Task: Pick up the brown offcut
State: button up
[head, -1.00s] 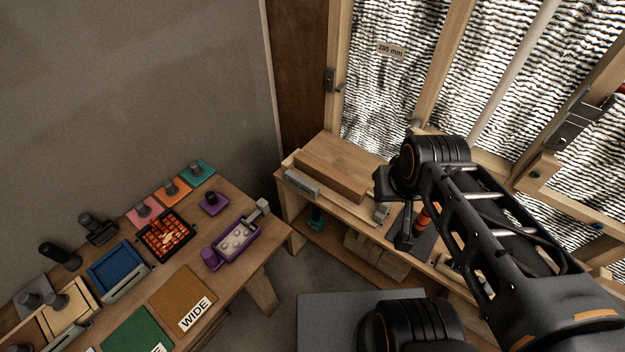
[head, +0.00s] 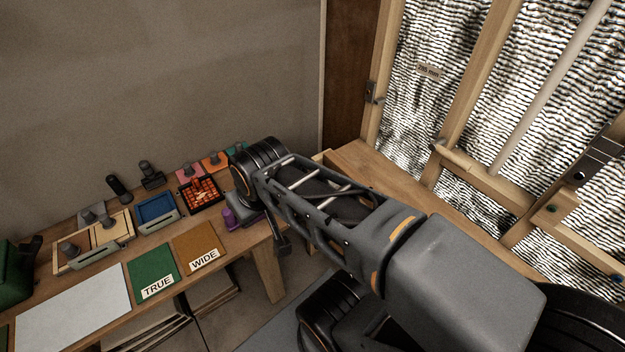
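I cannot make out a separate brown offcut for certain. The wooden bench (head: 405,195) at the right shows only partly, and my arm covers its near left part.
The left table carries a green TRUE mat (head: 152,268), a brown WIDE mat (head: 200,246), a white sheet (head: 72,303), a blue tray (head: 156,208) and an orange-red grid tray (head: 201,191). A stud wall (head: 470,75) with foil stands behind the bench.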

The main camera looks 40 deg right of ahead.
aim_at(331, 160)
jog(key=u, duration=0.2)
jog(key=k, duration=0.4)
jog(key=z, duration=1.25)
jog(key=i, duration=0.5)
jog(key=u, duration=0.05)
